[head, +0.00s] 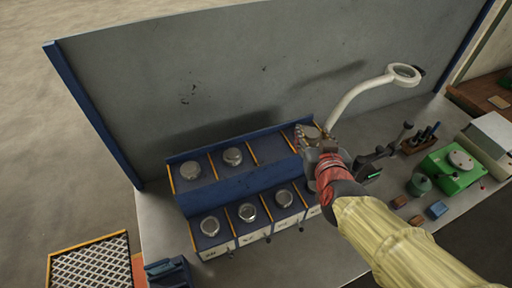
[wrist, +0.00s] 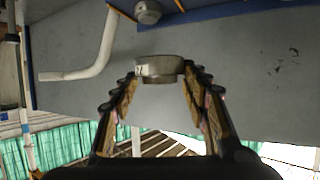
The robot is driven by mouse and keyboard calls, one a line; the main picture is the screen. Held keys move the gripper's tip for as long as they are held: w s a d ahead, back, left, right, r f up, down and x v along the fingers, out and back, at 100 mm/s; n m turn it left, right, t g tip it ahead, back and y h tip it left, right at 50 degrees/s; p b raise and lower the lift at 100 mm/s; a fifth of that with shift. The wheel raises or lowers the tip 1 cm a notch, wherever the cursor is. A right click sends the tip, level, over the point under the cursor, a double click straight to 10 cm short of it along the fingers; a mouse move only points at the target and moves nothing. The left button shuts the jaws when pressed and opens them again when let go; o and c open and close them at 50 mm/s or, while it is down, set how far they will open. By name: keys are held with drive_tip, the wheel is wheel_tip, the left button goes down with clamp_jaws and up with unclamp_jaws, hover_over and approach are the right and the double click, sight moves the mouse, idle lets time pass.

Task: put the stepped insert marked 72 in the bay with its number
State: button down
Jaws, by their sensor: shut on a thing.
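My gripper (head: 308,132) is shut on a metal stepped insert (wrist: 160,68), a short grey cylinder held between the fingertips in the wrist view. A white label with a dark mark shows on its left side, only partly readable. In the head view the insert (head: 311,131) is small and partly hidden by my fingers. It is above the right end of the upper row of a blue two-row rack (head: 235,187). The rack's bays have yellow dividers. White number labels on the lower front are too small to read.
Round metal inserts sit in the upper row (head: 190,171) and lower row (head: 247,212). My arm hides part of the lower right. A white magnifier lamp (head: 365,88) stands right of the gripper. A grey panel (head: 250,75) rises behind. A green device (head: 453,172) stands at right.

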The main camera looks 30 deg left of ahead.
drive_tip(key=shift+w+d+f, duration=0.1)
drive_tip(key=shift+w+f, duration=0.05)
drive_tip(key=shift+w, duration=0.05)
drive_tip(key=w+a+f, duration=0.2)
drive_tip(key=a+f, duration=0.2)
drive_tip(key=a, duration=0.4)
hover_over(270, 150)
drive_tip(key=f, duration=0.4)
drive_tip(key=shift+s+d+f, duration=0.1)
drive_tip(key=shift+d+f, duration=0.25)
drive_tip(key=shift+f, duration=0.05)
drive_tip(key=f, duration=0.3)
drive_tip(key=shift+a+f, duration=0.3)
drive_tip(key=shift+a, duration=0.1)
drive_tip(key=shift+f, duration=0.2)
drive_tip(key=shift+f+b, duration=0.15)
drive_tip(key=shift+b, duration=0.2)
drive_tip(key=c, duration=1)
unclamp_jaws()
drive_tip(key=shift+d+f, duration=0.1)
drive_tip(key=shift+o, duration=0.2)
